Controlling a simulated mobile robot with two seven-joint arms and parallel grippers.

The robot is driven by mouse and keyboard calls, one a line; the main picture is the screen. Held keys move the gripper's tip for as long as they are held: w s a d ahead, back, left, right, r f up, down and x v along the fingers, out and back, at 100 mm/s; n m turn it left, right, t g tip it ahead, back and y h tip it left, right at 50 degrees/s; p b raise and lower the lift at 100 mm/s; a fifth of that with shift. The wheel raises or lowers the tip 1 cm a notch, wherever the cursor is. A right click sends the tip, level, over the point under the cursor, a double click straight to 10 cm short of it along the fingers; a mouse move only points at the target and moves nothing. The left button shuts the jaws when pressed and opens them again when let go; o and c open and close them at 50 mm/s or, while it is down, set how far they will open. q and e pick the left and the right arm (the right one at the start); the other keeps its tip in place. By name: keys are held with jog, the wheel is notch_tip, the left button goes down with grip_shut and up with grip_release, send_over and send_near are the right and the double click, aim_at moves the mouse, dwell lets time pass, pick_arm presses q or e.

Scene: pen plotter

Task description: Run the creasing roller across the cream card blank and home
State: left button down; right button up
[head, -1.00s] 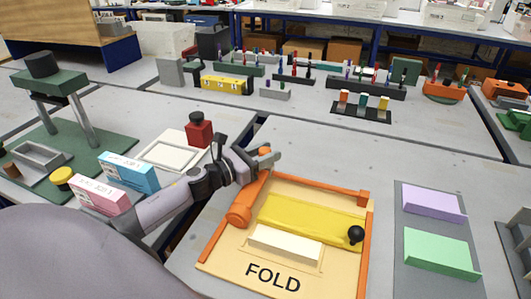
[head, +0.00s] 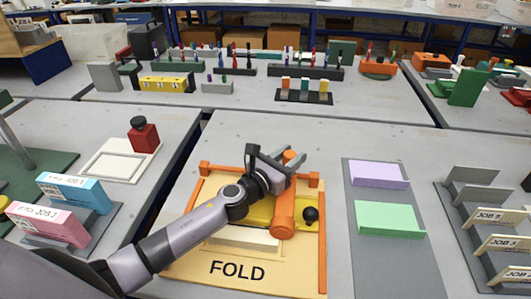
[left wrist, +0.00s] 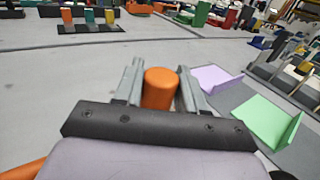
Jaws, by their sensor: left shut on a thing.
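The FOLD board (head: 236,270) is a tan tray with orange side rails. An orange creasing roller (head: 285,205) lies lengthwise over its right part, across the yellow flap (head: 258,214). My left gripper (head: 292,158) is shut on the roller's far end; in the left wrist view the orange end (left wrist: 161,88) sits between the two fingers. The cream card blank (head: 243,240) lies in the board below the flap, partly hidden by my left arm. A black knob (head: 311,214) is just right of the roller. My right gripper is not in view.
Left are a white tray (head: 112,160), a red stamp (head: 144,134) and blue (head: 75,190) and pink (head: 47,222) boxes.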

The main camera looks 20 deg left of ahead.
pick_arm(q)
jog(key=shift+w+d, duration=0.1)
jog(key=shift+d, duration=0.85)
jog(key=c, duration=0.7)
grip_release()
jog(key=shift+d, duration=0.15)
jog(key=shift+c, duration=0.2)
jog(key=shift+w, duration=0.1)
jog(key=shift+s+a, duration=0.3)
jog(key=shift+s, duration=0.15)
jog(key=shift+v, duration=3.1)
jog(key=shift+r, duration=0.1)
